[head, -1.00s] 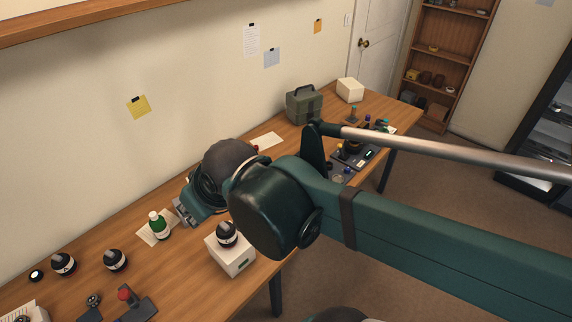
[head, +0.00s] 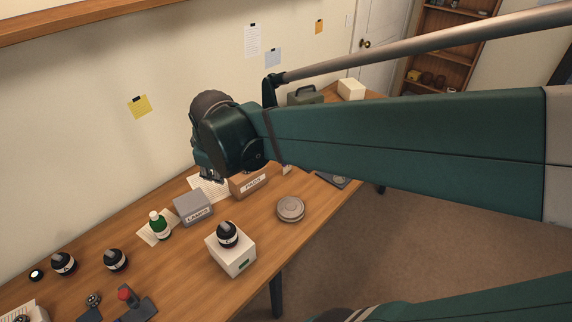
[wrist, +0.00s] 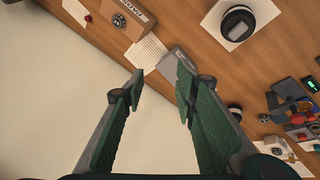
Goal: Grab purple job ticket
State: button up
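A pale blue-violet paper (head: 273,57) hangs from a dark clip on the wall behind the table; it is the closest match I see to the purple job ticket, though its colour is not clearly purple. It is not visible in the wrist view. My gripper (head: 212,177) is above the back part of the table, lower and to the left of that paper, and well apart from it. In the wrist view my gripper (wrist: 160,72) is open, with nothing between its green fingers.
Yellow (head: 139,106), white (head: 252,40) and orange (head: 319,26) papers also hang on the wall. Below my gripper stand a grey box marked LAMPS (head: 193,208) and a brown box (head: 250,184). A green bottle (head: 159,225) stands nearby. A wooden shelf edge (head: 90,12) runs above.

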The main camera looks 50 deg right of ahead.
jog(key=w+d+f+n+g+h, duration=0.1)
jog(key=w+d+f+n, duration=0.25)
jog(key=d, duration=0.55)
jog(key=w+d+f+n+g+h, duration=0.1)
jog(key=w+d+f+n, duration=0.3)
jog(key=d, duration=0.5)
jog(key=d+f+n+g, duration=0.1)
jog(key=d+f, duration=0.4)
jog(key=d+f+n+g, duration=0.1)
jog(key=d+f+n, duration=0.1)
jog(key=d+f, duration=0.3)
jog(key=d+f+n+g+b, duration=0.1)
jog(key=d+f, duration=0.4)
jog(key=d, duration=0.2)
jog(key=shift+s+n, duration=0.2)
jog(key=shift+n, duration=0.05)
jog(key=shift+d, duration=0.1)
jog(key=shift+x, duration=1.3)
